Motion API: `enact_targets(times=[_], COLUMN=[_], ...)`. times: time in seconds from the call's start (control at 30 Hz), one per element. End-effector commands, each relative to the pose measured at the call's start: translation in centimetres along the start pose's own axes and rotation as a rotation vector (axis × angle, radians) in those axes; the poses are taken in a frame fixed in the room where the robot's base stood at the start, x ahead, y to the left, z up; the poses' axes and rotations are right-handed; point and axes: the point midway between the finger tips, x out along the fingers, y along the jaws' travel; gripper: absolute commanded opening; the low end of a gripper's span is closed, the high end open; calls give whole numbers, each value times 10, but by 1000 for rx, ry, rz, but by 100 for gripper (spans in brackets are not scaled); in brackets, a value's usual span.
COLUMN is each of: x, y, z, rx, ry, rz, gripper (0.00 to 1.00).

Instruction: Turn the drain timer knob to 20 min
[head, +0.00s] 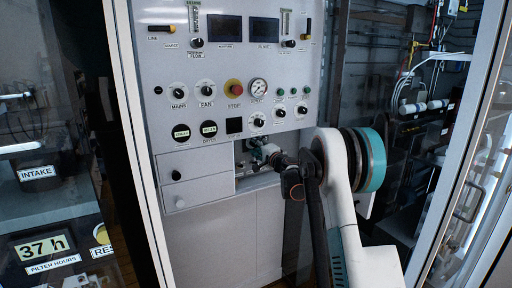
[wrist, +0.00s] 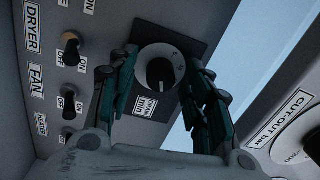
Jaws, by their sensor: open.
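The drain timer knob (wrist: 160,72) shows in the wrist view as a dark knob on a white dial, set on a black square plate. A label partly reading "min" (wrist: 146,106) sits just below it. The dial's marks are too small to read. My gripper (wrist: 165,82) is open, with one green-and-black finger on each side of the dial. I cannot tell whether either finger touches the knob. In the head view my gripper (head: 258,151) reaches into the open recess low in the white panel. The timer knob cannot be made out there.
Toggle switches labelled dryer (wrist: 71,48) and fan (wrist: 71,101) stand left of my fingers. A large cut-out dial (wrist: 306,142) is at right. In the head view, a drawer front (head: 195,166) borders the recess at left, and gauges and knobs fill the white panel (head: 220,65) above.

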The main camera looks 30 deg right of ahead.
Motion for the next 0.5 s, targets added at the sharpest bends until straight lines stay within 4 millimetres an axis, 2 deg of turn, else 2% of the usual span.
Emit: enact_targets(times=[0.13, 0.23, 0.5], x=[-7, -21, -76], y=[0, 0, 0], z=[0, -1, 0], rx=[0, 0, 0], ry=[0, 1, 2], rz=[0, 0, 1], gripper=[46, 46, 46])
